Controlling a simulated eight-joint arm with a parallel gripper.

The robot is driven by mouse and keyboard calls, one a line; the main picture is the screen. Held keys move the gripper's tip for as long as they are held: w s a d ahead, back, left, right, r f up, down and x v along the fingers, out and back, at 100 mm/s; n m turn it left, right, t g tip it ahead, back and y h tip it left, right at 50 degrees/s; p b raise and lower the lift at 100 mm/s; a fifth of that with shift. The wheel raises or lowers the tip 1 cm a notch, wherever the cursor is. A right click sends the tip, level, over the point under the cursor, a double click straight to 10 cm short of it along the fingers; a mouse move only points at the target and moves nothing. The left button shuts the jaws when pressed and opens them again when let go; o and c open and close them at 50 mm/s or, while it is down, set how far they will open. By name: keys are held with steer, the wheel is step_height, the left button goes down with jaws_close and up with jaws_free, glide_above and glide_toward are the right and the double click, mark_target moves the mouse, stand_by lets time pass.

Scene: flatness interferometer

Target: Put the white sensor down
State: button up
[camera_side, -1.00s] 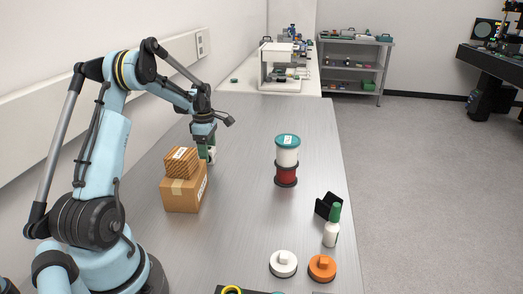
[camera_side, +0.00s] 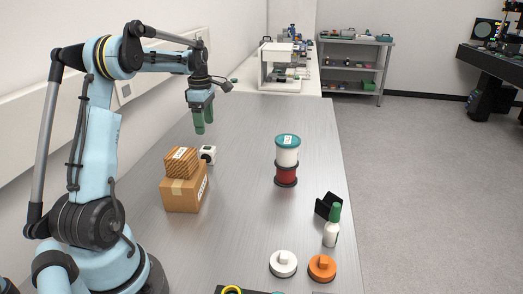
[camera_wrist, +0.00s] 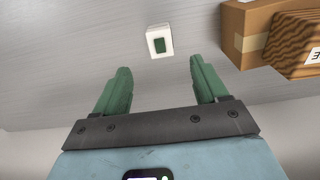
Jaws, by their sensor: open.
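The white sensor (camera_side: 208,154), a small white block with a dark face, stands on the grey metal table (camera_side: 240,215) just behind and to the right of the stacked boxes. In the wrist view the white sensor (camera_wrist: 159,41) shows a dark green patch on its near face and lies beyond the fingertips. My gripper (camera_side: 203,130) has green fingers, points down and hangs above the sensor, clear of it. In the wrist view my gripper (camera_wrist: 157,66) is open, with nothing between its fingers.
A cardboard box (camera_side: 184,192) with a smaller wood-patterned box (camera_side: 181,162) on top stands close beside the sensor. Stacked white and red spools (camera_side: 287,160) stand at mid-table. A bottle (camera_side: 331,232), white disc (camera_side: 283,263) and orange disc (camera_side: 321,267) are near the front right.

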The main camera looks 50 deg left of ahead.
steer(key=w+d+r+m+t+y, duration=0.1)
steer(key=d+r+m+t, duration=0.15)
steer(key=d+m, duration=0.5)
steer(key=w+d+r+m+t, duration=0.1)
steer(key=d+r+m, duration=0.35)
steer(key=d, duration=0.55)
steer(key=s+d+f+m+t, duration=0.2)
steer(key=s+d+m, duration=0.2)
steer(key=d+m, duration=0.3)
steer(key=s+d+f+m+t+h, duration=0.1)
steer(key=s+d+f+m, duration=0.2)
steer(key=d+m, duration=0.5)
steer(key=shift+s+d+f+t, duration=0.15)
steer(key=shift+s+d+t, duration=0.2)
steer(key=shift+d, duration=0.55)
